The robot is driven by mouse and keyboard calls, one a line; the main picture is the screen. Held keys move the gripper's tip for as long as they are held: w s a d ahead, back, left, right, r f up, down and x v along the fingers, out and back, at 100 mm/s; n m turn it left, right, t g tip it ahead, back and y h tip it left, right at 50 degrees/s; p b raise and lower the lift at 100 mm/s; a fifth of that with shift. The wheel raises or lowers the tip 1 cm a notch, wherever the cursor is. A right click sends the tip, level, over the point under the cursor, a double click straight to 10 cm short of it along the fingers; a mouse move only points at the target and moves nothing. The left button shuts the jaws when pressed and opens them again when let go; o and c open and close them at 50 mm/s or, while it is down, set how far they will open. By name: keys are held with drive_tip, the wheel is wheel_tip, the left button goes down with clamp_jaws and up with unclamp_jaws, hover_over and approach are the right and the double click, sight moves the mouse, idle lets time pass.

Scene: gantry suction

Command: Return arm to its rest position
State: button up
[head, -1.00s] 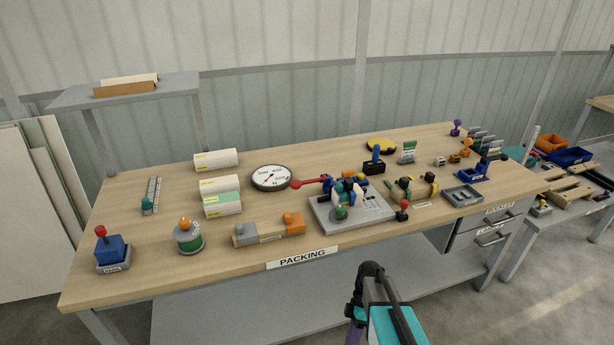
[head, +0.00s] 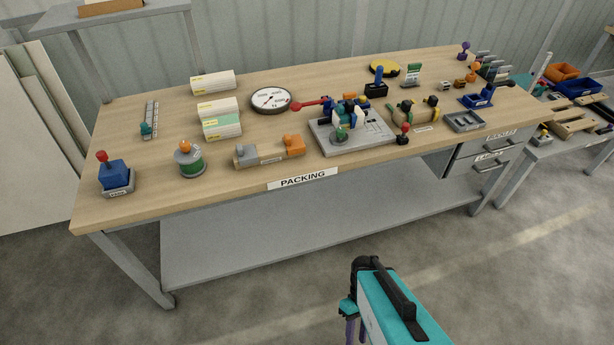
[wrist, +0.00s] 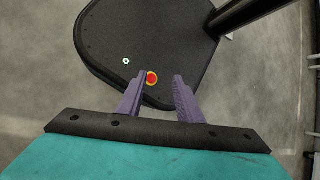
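My gripper (wrist: 158,90) shows in the wrist view with its two purple fingers apart and nothing between them. Below the fingers is my own dark base, with a red and yellow button on it. In the head view my teal and black arm is at the bottom, in front of the packing bench (head: 262,208) and clear of it. The fingers are mostly hidden there.
The bench top holds a round dial (head: 272,99), a grey fixture plate (head: 350,142), a blue block with a red knob (head: 115,175) and white rolls (head: 213,82). Drawers (head: 487,155) sit at its right. Open floor (head: 250,310) lies in front.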

drive_tip(key=m, duration=0.2)
drive_tip(key=w+d+m+t, duration=0.1)
drive_tip(key=m, duration=0.1)
drive_tip(key=w+f+m, duration=0.1)
drive_tip(key=m, duration=0.1)
drive_tip(key=shift+d+t+h, duration=0.15)
drive_tip(key=shift+t+h, duration=0.15)
idle(1.2)
